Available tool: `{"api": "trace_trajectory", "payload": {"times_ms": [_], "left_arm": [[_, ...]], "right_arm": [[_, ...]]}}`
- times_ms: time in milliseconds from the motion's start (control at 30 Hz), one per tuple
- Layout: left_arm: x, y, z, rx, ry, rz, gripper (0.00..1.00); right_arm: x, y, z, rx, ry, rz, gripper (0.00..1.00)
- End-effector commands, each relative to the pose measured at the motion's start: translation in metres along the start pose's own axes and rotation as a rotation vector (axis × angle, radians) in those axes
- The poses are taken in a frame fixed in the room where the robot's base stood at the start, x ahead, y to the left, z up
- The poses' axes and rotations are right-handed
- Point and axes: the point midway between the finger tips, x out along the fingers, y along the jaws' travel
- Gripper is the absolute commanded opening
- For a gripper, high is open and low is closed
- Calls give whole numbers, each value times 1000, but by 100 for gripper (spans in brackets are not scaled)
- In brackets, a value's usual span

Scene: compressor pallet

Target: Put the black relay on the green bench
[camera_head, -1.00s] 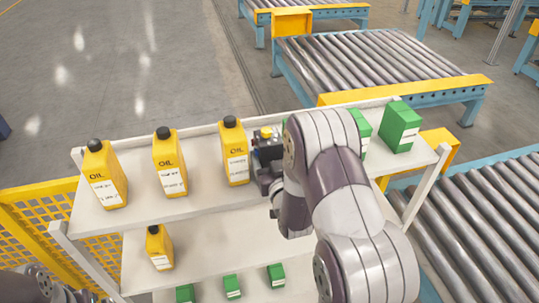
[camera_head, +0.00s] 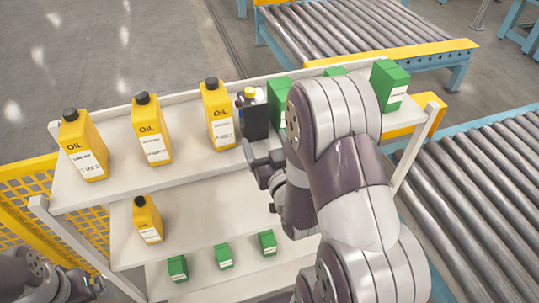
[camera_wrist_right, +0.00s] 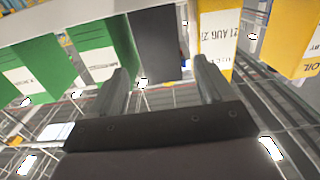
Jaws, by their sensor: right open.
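The black relay (camera_head: 254,116), a dark box with a yellow knob on top, stands upright on the top shelf between a yellow oil bottle and a green box. It also shows in the right wrist view (camera_wrist_right: 157,42), beyond the fingertips. My right gripper (camera_head: 262,163) is in front of the relay, apart from it. In the wrist view its two fingers (camera_wrist_right: 163,80) are spread with nothing between them. My left gripper (camera_head: 88,284) is partly in view at the lower left; its jaws are too unclear to judge. I see no green bench.
The white shelf rack (camera_head: 190,187) carries oil bottles (camera_head: 149,130) left of the relay and green boxes (camera_head: 390,85) to its right. Lower shelves hold another bottle (camera_head: 147,219) and small green boxes (camera_head: 224,256). Roller conveyors (camera_head: 480,195) stand right and behind.

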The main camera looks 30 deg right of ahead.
Motion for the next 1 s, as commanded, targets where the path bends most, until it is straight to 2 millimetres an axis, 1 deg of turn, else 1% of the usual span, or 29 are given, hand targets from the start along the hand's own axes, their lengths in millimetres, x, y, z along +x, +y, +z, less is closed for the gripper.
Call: {"api": "trace_trajectory", "payload": {"times_ms": [33, 100, 133, 167, 233, 267, 333, 367, 433, 500, 600, 700, 867, 967, 1000], "left_arm": [[5, 0, 1, 0, 0, 0, 100], [7, 0, 1, 0, 0, 0, 100], [7, 0, 1, 0, 0, 0, 100], [10, 0, 1, 0, 0, 0, 100], [21, 0, 2, 0, 1, 0, 100], [23, 0, 3, 0, 0, 0, 100], [21, 0, 2, 0, 0, 0, 100], [19, 0, 2, 0, 0, 0, 100], [15, 0, 2, 0, 0, 0, 100], [12, 0, 1, 0, 0, 0, 100], [10, 0, 1, 0, 0, 0, 100], [10, 0, 1, 0, 0, 0, 100], [8, 0, 1, 0, 0, 0, 100], [2, 0, 0, 0, 0, 0, 100], [-4, 0, 0, 0, 0, 0, 100]], "right_arm": [[-9, 0, 2, 0, 0, 1, 81], [-18, 0, 1, 0, 2, 1, 81], [-22, 0, 1, 0, 1, 1, 79], [-24, 0, 2, 0, 3, 1, 79], [-22, -2, 4, 1, 21, 0, 79], [-21, -3, 2, 2, 26, 0, 79], [-18, -3, -1, 4, 28, 2, 79], [-15, -3, -3, 4, 27, 3, 79], [-2, -3, -5, 4, 27, 3, 79], [16, -2, -5, 4, 28, 3, 79], [35, -2, -5, 4, 26, 3, 79], [48, -2, -5, 3, 26, 3, 79], [58, -2, -5, 3, 26, 3, 79], [71, 0, -6, 3, 26, 4, 79], [78, 1, -7, 3, 25, 4, 79]]}}
